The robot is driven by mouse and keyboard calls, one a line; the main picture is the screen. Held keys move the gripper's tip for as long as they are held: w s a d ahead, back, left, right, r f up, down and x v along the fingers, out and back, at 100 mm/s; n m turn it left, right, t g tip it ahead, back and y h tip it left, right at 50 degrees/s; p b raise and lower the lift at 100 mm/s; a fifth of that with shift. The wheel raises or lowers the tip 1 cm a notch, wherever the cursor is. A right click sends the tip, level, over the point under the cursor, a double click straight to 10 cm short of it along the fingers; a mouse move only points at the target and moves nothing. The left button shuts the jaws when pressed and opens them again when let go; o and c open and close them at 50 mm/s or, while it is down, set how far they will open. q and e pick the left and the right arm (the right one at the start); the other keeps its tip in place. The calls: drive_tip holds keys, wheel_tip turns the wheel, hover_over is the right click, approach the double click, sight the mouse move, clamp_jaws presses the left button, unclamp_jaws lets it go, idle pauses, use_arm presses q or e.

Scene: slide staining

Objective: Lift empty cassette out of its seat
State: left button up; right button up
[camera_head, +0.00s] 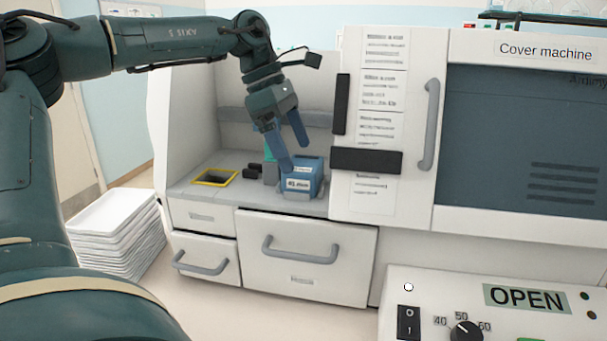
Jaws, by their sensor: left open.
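A blue cassette (302,181) with a white label stands in a grey seat (284,194) on the machine's work surface. My left gripper (289,150) reaches down from above at the cassette's upper left side. Its fingers are apart, and I see nothing held between them. I cannot tell whether a finger touches the cassette. The inside of the cassette is hidden from this angle. My right gripper is out of view.
A green item (269,168) and small black parts (253,171) stand left of the cassette. A yellow-framed opening (215,177) lies further left. The open white door (378,130) stands close on the right. Stacked white trays (112,225) sit at lower left.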

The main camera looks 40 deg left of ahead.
sight(301, 163)
use_arm(q)
drive_tip(key=x, duration=0.3)
drive_tip(key=shift+w+d+f, duration=0.1)
drive_tip(key=shift+f, duration=0.2)
drive_tip(key=c, duration=1.1)
drive_tip(key=shift+c, duration=0.2)
